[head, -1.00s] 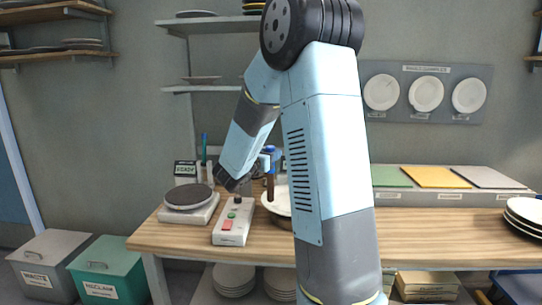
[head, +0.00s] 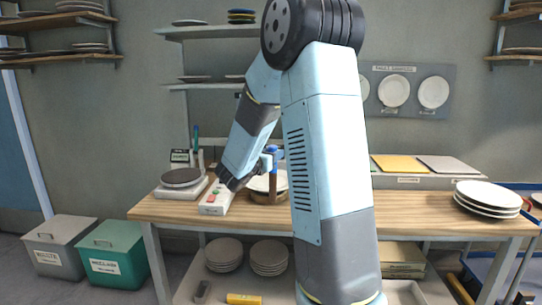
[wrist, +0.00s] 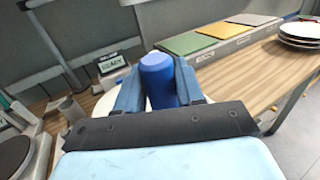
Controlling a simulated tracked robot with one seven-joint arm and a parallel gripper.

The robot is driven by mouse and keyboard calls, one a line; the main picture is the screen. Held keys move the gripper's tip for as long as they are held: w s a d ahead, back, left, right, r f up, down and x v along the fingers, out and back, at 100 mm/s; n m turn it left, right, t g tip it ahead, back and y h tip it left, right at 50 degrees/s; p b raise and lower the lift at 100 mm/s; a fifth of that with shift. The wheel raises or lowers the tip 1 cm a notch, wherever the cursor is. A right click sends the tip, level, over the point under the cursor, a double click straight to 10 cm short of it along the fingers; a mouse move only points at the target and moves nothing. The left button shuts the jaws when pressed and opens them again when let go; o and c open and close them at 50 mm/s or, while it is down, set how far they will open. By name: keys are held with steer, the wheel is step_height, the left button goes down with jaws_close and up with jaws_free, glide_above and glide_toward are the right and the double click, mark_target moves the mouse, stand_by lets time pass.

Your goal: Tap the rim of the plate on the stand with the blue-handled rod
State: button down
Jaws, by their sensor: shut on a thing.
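In the head view my gripper (head: 272,152) is above the bench, left of my arm's thick light-blue link. It is shut on the blue-handled rod, which hangs roughly upright with its dark lower part (head: 273,187) below the fingers. The blue handle (wrist: 157,72) shows between the fingers in the wrist view. The white plate (head: 259,183) rests on a brown round stand (head: 262,198). The rod overlaps the plate in the head view; I cannot tell whether they touch. My arm hides the plate's right side. The rod's lower end is hidden in the wrist view.
A white box with coloured buttons (head: 214,200) and a dark-topped round device (head: 182,178) stand left of the plate. Stacked plates (head: 487,197) are at the bench's right. Green, yellow and grey boards lie along the back ledge (wrist: 225,58). The front right of the bench is clear.

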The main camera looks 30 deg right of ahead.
steer(key=w+a+f+n+t+y, duration=0.4)
steer(key=a+f+y, duration=0.1)
steer(key=a+f, duration=0.5)
steer(key=w+a+f+n+t+y, duration=0.4)
steer(key=a+f+y, duration=0.1)
steer(key=a+f, duration=0.5)
steer(key=shift+a+f+n+y, duration=0.2)
steer(key=shift+f+n+y, duration=0.1)
steer(key=shift+f, duration=0.1)
steer(key=shift+w+a, duration=0.1)
steer(key=shift+w, duration=0.05)
